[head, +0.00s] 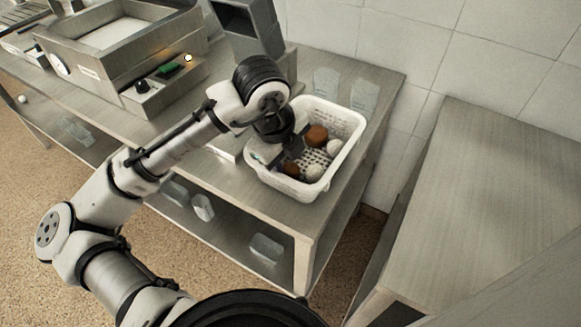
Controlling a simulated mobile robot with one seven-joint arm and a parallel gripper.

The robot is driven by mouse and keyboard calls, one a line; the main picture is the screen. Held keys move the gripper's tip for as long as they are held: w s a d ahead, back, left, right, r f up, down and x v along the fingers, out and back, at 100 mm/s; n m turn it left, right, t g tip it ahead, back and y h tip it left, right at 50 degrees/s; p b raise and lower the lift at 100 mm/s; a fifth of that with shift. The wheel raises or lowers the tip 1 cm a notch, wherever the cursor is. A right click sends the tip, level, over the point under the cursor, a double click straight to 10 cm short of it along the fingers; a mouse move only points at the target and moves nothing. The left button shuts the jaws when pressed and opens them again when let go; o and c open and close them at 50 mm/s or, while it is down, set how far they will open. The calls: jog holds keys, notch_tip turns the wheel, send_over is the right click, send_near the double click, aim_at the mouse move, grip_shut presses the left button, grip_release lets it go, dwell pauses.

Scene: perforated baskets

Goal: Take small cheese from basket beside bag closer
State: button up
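A white perforated basket (347,122) stands on the steel table, right of centre in the head view. In it lie a larger brown round item (316,135), a smaller brown item (291,169) and pale rounded items, one at the right wall (334,147) and one at the near side (314,172). I cannot tell which is the small cheese. My gripper (283,160) points down into the left part of the basket, near the smaller brown item. Its fingertips are too dark and small to read. A dark grey box-shaped machine (248,28) stands behind the basket, possibly the bag closer.
A steel machine (105,68) with a dial and a green-topped control stands on the table at left. Clear containers (326,80) stand behind the basket; others (266,248) are on the shelf below. An empty steel counter (490,190) is at right, beyond a gap.

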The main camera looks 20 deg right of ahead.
aim_at(290, 168)
jog(key=shift+g, duration=0.3)
jog(key=x, duration=0.5)
jog(key=shift+w+f, duration=0.2)
jog(key=shift+w, duration=0.05)
jog(key=shift+w+d+f, duration=0.1)
jog(key=shift+w, duration=0.1)
jog(key=shift+s+r, duration=0.3)
jog(key=shift+w, duration=0.1)
jog(key=c, duration=0.6)
jog(key=shift+r, duration=0.1)
